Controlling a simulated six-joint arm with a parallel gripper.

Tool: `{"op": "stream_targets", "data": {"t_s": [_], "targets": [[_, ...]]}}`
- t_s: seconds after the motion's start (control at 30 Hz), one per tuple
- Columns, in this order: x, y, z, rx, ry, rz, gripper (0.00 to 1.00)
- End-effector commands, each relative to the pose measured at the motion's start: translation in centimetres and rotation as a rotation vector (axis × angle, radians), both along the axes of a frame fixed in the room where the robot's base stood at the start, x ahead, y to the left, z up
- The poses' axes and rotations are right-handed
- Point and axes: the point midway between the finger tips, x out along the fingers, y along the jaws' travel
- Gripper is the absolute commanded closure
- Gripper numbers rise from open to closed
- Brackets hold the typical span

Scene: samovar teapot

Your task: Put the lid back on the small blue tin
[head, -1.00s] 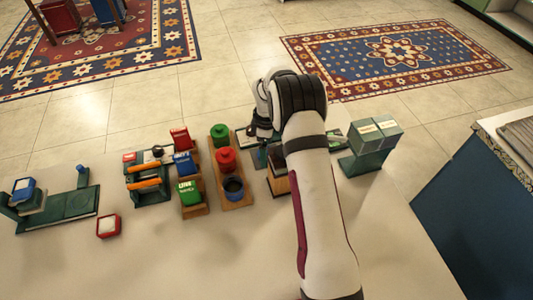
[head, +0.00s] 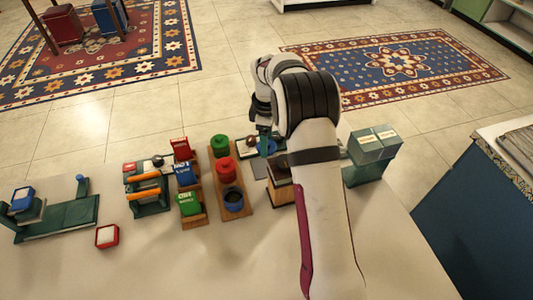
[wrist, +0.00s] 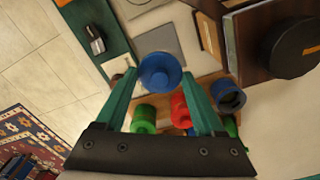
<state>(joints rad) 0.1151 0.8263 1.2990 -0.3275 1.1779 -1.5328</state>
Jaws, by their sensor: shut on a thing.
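The small blue tin (head: 233,199) stands open at the near end of a wooden tray, its dark inside showing. It also shows in the wrist view (wrist: 228,95), right of my right finger. The blue lid (wrist: 160,70) is a round disc with a raised knob, between my fingertips. My gripper (wrist: 160,76) has teal fingers and is shut on the lid. In the head view my gripper (head: 264,138) is behind and to the right of the tin, apart from it, partly hidden by my own wrist.
A red tin (head: 226,170) and a green tin (head: 220,146) stand behind the blue tin on the wooden tray (head: 217,183). Upright red, blue and green boxes stand left of it. A dark-topped wooden box (head: 280,182) stands to its right. A grey pad (wrist: 155,44) lies near my gripper.

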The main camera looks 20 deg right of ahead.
Motion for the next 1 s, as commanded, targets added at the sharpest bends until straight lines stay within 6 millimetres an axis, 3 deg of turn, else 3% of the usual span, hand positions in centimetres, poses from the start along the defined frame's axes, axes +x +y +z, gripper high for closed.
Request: {"op": "stream_targets", "data": {"t_s": [0.17,0.4,0.5,0.67,1.0], "targets": [[-1.1,2.2,2.4,0.000,0.000,0.078,0.81],[-6.4,9.3,3.9,-0.001,-0.002,0.370,0.81],[-8.7,11.3,4.2,-0.001,-0.003,0.471,0.81],[-10.1,12.3,3.8,-0.001,-0.003,0.529,0.81],[-10.1,12.2,-0.4,-0.001,-0.002,0.526,0.81]]}}
